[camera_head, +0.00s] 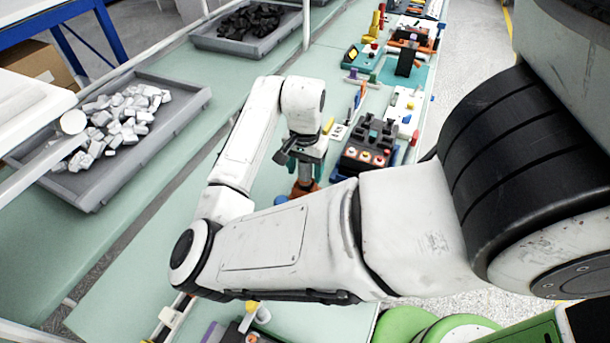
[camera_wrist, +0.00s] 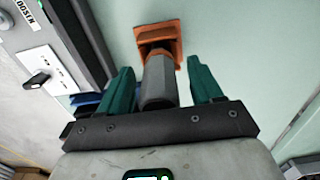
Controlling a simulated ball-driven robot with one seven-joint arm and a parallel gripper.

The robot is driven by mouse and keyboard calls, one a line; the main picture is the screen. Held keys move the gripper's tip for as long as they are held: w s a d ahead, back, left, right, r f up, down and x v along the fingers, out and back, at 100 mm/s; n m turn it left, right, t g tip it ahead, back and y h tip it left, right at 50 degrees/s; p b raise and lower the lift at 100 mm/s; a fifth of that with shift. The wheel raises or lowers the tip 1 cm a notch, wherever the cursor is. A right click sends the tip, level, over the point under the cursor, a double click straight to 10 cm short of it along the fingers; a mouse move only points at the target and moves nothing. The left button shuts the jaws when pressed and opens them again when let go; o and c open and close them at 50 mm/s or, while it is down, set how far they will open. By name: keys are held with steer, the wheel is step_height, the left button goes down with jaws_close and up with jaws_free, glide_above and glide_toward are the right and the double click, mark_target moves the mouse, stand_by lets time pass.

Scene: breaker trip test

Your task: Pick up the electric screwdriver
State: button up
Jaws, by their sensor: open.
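The electric screwdriver (camera_wrist: 158,84) appears in the wrist view as a grey cylindrical body with an orange block-like end (camera_wrist: 160,40) beyond it. I cannot tell whether the orange part is its own battery foot or a holder. In the head view its grey body and orange end (camera_head: 302,187) stand on the green bench below my wrist, partly hidden by my arm. My gripper (camera_wrist: 159,68) is open, with one teal finger on each side of the grey body. Small gaps show between the fingers and the body.
A dark device with coloured buttons (camera_head: 367,150) stands close to the right of my gripper. A grey panel with a white switch plate (camera_wrist: 48,68) is at left in the wrist view. A grey tray of white parts (camera_head: 180,112) is at left; bare bench lies between.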

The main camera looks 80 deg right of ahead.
steer(key=shift+c, duration=0.5)
steer(key=c, duration=1)
steer(key=shift+r, duration=0.1)
